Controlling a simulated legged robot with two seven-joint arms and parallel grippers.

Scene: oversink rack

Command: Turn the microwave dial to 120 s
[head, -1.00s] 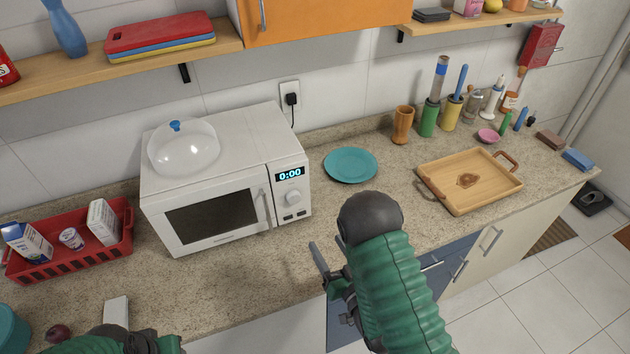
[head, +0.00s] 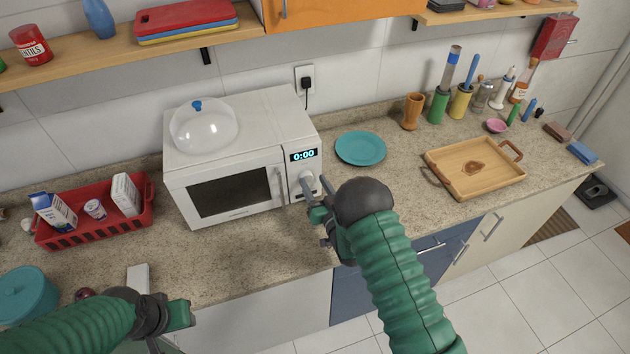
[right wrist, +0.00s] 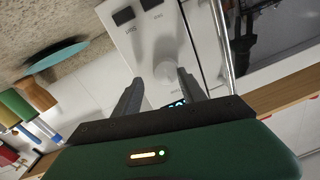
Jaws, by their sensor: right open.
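The white microwave (head: 228,145) stands on the counter with its door shut. Its display (head: 303,155) reads 0:00. The round white dial (head: 307,177) sits below the display, partly hidden by my fingers. My right gripper (head: 313,188) is open in front of the control panel, its fingertips near the dial.
A clear dome (head: 205,128) with a blue knob sits on the microwave. A teal plate (head: 361,149) lies to its right, then a wooden tray (head: 475,183). A red basket (head: 100,228) with cartons stands left. A shelf (head: 150,52) hangs above.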

